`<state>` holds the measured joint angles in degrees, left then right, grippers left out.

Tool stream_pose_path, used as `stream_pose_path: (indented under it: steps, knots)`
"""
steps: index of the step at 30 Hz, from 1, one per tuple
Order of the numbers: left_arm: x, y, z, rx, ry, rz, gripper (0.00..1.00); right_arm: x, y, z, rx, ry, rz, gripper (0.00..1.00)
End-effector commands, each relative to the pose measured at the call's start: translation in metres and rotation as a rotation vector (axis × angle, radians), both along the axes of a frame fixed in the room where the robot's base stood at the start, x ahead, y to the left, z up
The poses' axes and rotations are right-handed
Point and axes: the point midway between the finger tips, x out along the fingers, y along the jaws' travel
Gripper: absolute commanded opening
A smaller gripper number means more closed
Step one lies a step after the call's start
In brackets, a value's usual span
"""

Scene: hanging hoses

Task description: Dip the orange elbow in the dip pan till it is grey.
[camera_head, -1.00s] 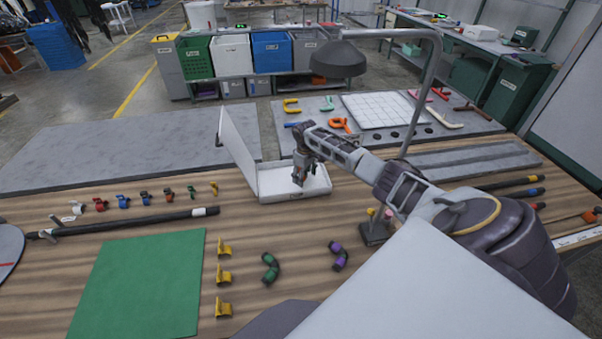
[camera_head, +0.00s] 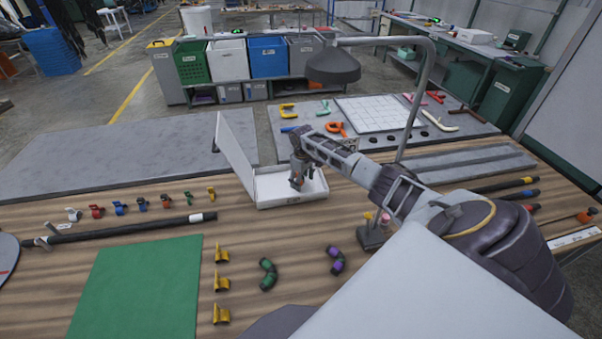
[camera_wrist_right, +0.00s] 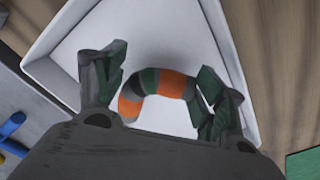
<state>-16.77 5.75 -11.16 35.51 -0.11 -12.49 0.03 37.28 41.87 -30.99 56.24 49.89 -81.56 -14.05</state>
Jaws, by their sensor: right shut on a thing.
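The orange elbow (camera_wrist_right: 176,84) shows in the right wrist view as a curved piece with orange and grey bands. My right gripper (camera_wrist_right: 160,103) is shut on it, with one dark finger on each side. The white dip pan (camera_head: 264,203), with its tall upright panel, stands on the wooden table in the head view. My right gripper (camera_head: 297,183) is over the pan, pointing down. The pan's white floor (camera_wrist_right: 160,35) shows behind the elbow in the wrist view. I cannot tell whether the elbow touches the floor. My left gripper is not in view.
A black lamp (camera_head: 333,66) hangs behind the pan. A green mat (camera_head: 140,285), yellow clips (camera_head: 221,283), a green-banded elbow (camera_head: 268,273) and a purple-banded elbow (camera_head: 337,260) lie in front. A black hose (camera_head: 130,228) lies to the left.

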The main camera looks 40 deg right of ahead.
Motion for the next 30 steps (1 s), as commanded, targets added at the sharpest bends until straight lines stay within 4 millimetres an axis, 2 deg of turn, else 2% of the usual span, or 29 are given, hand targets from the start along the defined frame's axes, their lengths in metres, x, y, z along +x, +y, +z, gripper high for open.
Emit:
stream_pose_path:
  steps: [30]
  knots:
    - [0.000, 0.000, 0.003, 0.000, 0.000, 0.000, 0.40, 0.027, 0.049, 0.000, 0.000, -0.001, 0.001, 0.47]
